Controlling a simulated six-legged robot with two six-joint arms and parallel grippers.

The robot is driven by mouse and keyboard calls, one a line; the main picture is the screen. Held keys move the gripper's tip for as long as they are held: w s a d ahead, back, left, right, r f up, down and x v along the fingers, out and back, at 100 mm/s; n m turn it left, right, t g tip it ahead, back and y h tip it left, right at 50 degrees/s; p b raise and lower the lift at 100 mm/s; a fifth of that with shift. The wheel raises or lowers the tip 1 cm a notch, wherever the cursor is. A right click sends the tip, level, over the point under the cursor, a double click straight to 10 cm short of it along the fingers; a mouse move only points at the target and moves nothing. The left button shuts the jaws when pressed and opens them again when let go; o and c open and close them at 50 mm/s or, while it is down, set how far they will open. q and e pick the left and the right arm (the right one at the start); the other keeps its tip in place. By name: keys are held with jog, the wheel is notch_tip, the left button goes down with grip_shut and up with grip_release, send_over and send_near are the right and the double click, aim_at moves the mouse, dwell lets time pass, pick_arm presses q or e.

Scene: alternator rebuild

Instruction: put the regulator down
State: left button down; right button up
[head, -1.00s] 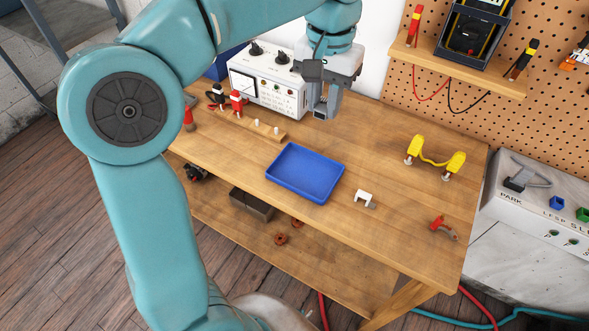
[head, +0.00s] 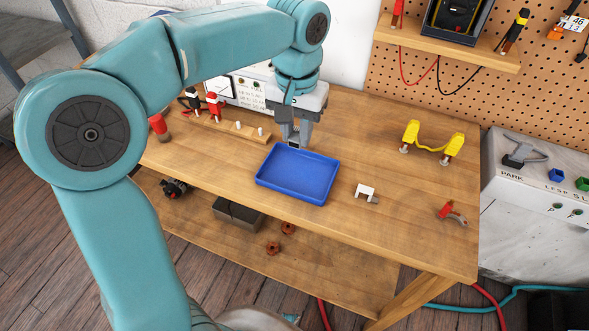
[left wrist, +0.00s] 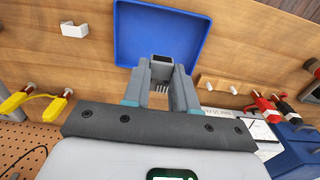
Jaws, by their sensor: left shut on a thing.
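My left gripper (head: 296,143) hangs over the bench at the back edge of the blue tray (head: 262,182). It is shut on the regulator, a small dark grey block (left wrist: 161,66) with thin metal pins, seen between the fingers in the left wrist view. In the head view the fingers largely hide the regulator. In the left wrist view the gripper (left wrist: 161,76) and block overlap the near edge of the tray (left wrist: 122,40). The tray looks empty in its visible part. My right gripper is not in view.
A wooden strip with pegs (head: 232,128) lies left of the tray. A white instrument (head: 245,95) is behind. Bare bench lies between them.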

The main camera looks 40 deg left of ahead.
pick_arm(q)
send_over(297, 177)
notch_tip(297, 177, down, 6)
jog(key=shift+r+b, duration=0.15)
jog(key=shift+b, duration=0.15)
notch_tip(297, 177, down, 4)
jog(key=shift+f+b, duration=0.1)
jog(key=shift+b, duration=0.25)
jog(key=shift+w+f, duration=0.1)
jog(key=shift+f, duration=0.2)
jog(key=shift+f, duration=0.1)
jog(key=c, duration=0.9)
grip_release()
